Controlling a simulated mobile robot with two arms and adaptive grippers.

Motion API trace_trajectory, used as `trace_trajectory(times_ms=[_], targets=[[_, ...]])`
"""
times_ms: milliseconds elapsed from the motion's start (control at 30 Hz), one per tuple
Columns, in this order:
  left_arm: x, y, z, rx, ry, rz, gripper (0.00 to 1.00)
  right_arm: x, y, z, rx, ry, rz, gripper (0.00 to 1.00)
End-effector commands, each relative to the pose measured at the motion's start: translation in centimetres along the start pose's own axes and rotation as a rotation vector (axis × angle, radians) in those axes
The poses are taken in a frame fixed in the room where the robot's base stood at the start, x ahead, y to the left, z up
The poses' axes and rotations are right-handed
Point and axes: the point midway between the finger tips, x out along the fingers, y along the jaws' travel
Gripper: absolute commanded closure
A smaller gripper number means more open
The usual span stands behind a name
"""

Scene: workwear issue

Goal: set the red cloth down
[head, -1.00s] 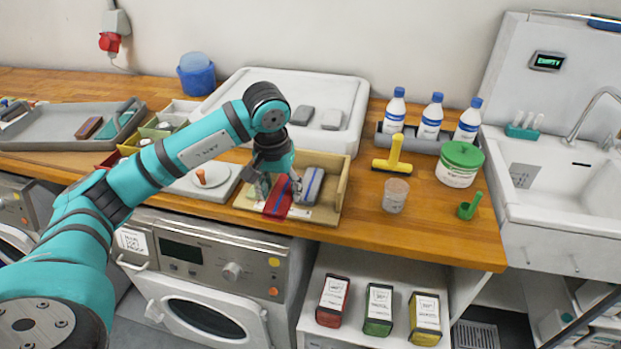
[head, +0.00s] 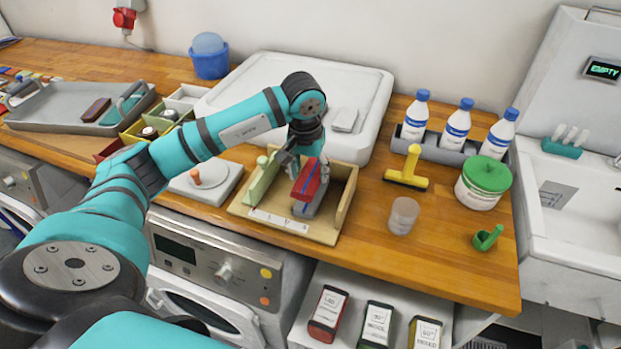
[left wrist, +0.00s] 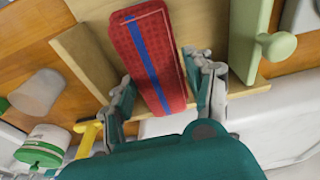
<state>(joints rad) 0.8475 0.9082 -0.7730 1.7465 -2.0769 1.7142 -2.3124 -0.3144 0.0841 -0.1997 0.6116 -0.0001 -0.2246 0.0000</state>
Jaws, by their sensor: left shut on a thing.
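The red cloth (head: 310,182), folded into a pad with a blue stripe, is held by my left gripper (head: 303,165) over the wooden tray (head: 338,218). In the left wrist view the red cloth (left wrist: 150,58) lies between the two fingers of the left gripper (left wrist: 163,88). A grey cloth (head: 308,208) shows just under it in the tray, partly hidden; I cannot tell whether the two touch. A green divider with a knob (head: 262,182) stands at the tray's left. My right gripper is not in view.
A clear cup (head: 403,216), a yellow scraper (head: 408,170) and a green-lidded tub (head: 483,184) stand to the right. A white board with an orange knob (head: 208,180) lies left of the tray. The white basin (head: 365,90) is behind. The counter right of the tray is partly clear.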

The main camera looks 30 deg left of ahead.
Motion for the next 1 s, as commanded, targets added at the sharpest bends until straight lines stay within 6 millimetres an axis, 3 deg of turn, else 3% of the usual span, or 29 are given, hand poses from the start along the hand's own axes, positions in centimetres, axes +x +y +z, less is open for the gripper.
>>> trace_trajectory(times_ms=[167,333,467,667,700,867,1000], targets=[[1.5,0.0,0.3,0.000,-0.004,0.000,0.78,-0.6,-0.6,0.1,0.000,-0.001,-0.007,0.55],[3.7,0.0,0.6,0.000,-0.003,0.001,0.78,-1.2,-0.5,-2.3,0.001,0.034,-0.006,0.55],[4.0,0.0,0.6,0.000,0.001,0.000,0.78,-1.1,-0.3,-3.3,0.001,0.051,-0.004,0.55],[4.3,0.0,0.6,0.001,0.001,0.000,0.78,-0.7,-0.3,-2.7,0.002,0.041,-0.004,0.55],[4.2,0.0,0.6,0.001,0.001,0.000,0.44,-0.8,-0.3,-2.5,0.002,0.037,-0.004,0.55],[4.2,0.0,0.6,0.001,0.000,0.000,0.23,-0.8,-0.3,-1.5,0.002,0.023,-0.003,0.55],[4.1,0.0,0.6,0.001,0.001,0.000,0.23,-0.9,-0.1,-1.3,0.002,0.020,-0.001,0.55]])
